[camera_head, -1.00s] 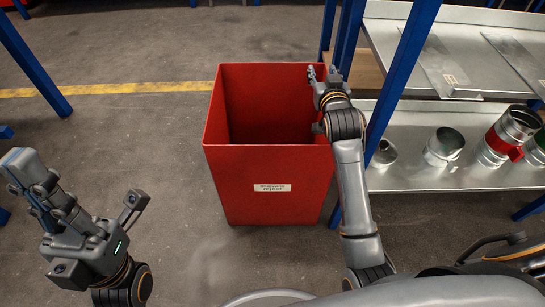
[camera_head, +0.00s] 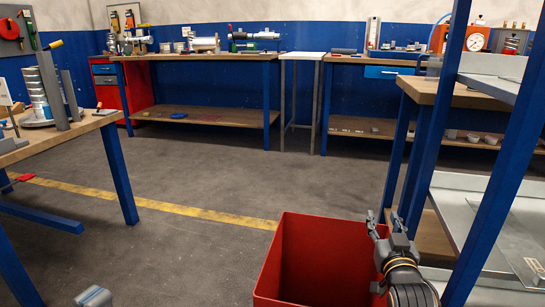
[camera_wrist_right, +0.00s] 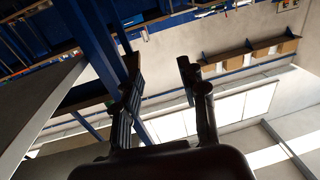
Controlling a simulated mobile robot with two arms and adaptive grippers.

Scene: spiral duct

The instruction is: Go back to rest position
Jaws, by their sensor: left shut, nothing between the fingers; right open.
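My right gripper (camera_head: 385,219) is open and empty in the head view, above the right rim of the red reject bin (camera_head: 318,245). In the right wrist view, its two dark fingers (camera_wrist_right: 158,75) stand apart with nothing between them. Only the grey-blue fingertips of my left gripper (camera_head: 93,297) show, at the bottom edge left of the bin, shut with nothing held. The rest of the left arm is out of frame. What I see of the bin's inside looks empty.
A blue-framed metal shelf (camera_head: 470,185) stands close right of my right gripper. A workbench (camera_head: 60,128) with blue legs is at left. Long benches (camera_head: 200,57) line the back wall. The grey floor (camera_head: 180,175) between is clear, crossed by a yellow line (camera_head: 190,211).

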